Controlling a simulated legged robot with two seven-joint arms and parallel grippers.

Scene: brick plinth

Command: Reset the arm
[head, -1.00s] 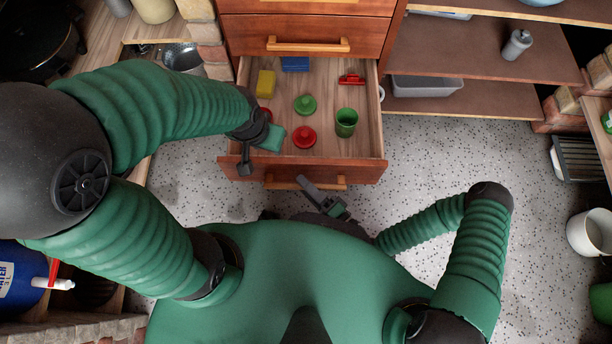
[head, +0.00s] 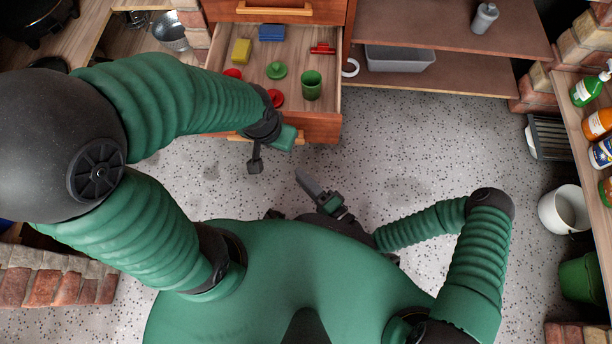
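My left arm reaches in from the left. Its gripper (head: 256,158) hangs over the floor just in front of the open drawer, pointing down. One dark finger shows; the other is hidden, so I cannot tell how wide it is. My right arm is bent at the right, its forearm folded in front of my green body. The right gripper (head: 287,193) is over the floor, its two dark fingers apart with nothing seen between them.
The open wooden drawer (head: 322,128) holds a green cup (head: 311,85), green lid (head: 277,70), red lid (head: 275,98), yellow block (head: 240,51), blue block (head: 271,33) and red item (head: 322,48). Shelves (head: 450,75) stand right. A white bucket (head: 562,210) is right; floor between is clear.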

